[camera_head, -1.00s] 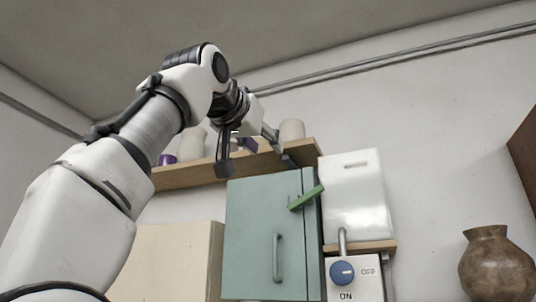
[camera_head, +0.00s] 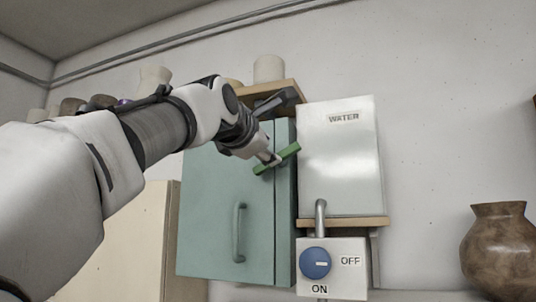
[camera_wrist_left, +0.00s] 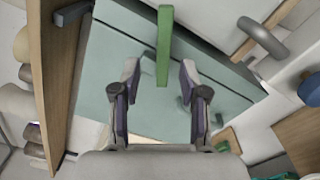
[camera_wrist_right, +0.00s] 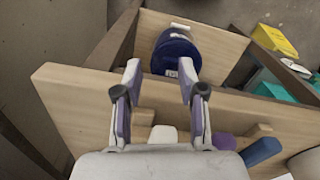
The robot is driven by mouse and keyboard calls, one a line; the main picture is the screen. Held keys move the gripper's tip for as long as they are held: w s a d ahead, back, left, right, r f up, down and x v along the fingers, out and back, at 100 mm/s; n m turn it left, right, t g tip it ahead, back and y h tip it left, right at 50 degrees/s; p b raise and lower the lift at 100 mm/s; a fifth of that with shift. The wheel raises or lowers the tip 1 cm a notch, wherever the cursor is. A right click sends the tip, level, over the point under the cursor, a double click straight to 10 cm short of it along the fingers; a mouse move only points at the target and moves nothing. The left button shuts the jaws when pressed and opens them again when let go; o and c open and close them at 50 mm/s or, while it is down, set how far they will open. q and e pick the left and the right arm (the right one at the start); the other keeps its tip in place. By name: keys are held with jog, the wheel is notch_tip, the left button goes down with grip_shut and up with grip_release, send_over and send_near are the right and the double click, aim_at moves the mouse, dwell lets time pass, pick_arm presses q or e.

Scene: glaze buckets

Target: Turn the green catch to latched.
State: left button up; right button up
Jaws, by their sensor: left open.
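The green catch (camera_head: 290,153) is a bar near the top of the teal cabinet (camera_head: 225,215). It slants up to the right across the seam beside the door. My left gripper (camera_head: 270,160) is at the catch, over its lower left part. In the left wrist view, the catch (camera_wrist_left: 164,45) points down between the two open fingertips (camera_wrist_left: 160,75), with a gap visible on each side. Its pivot is not clearly visible. My right gripper (camera_wrist_right: 160,70) shows only in its own wrist view, open and empty.
A white water box (camera_head: 342,165) stands right of the cabinet, above a blue ON/OFF knob (camera_head: 315,263). A wooden shelf (camera_head: 286,92) with pots is above. A brown vase (camera_head: 500,250) is at right. A dark blue bucket (camera_wrist_right: 176,55) is beyond my right gripper.

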pick_arm(q)
jog(key=x, duration=0.2)
jog(key=p+x, duration=0.1)
jog(key=f+x, duration=0.1)
jog(key=x, duration=0.1)
jog(key=shift+w+a, duration=0.1)
jog(key=shift+w, duration=0.25)
jog(key=shift+s+r, duration=0.2)
jog(key=shift+s, duration=0.1)
jog(key=shift+c, duration=1)
jog(key=shift+s, duration=0.15)
grip_shut()
jog(key=m, duration=0.5)
jog(key=shift+r+m, duration=0.25)
jog(key=shift+m, duration=0.05)
jog(key=shift+s, duration=0.1)
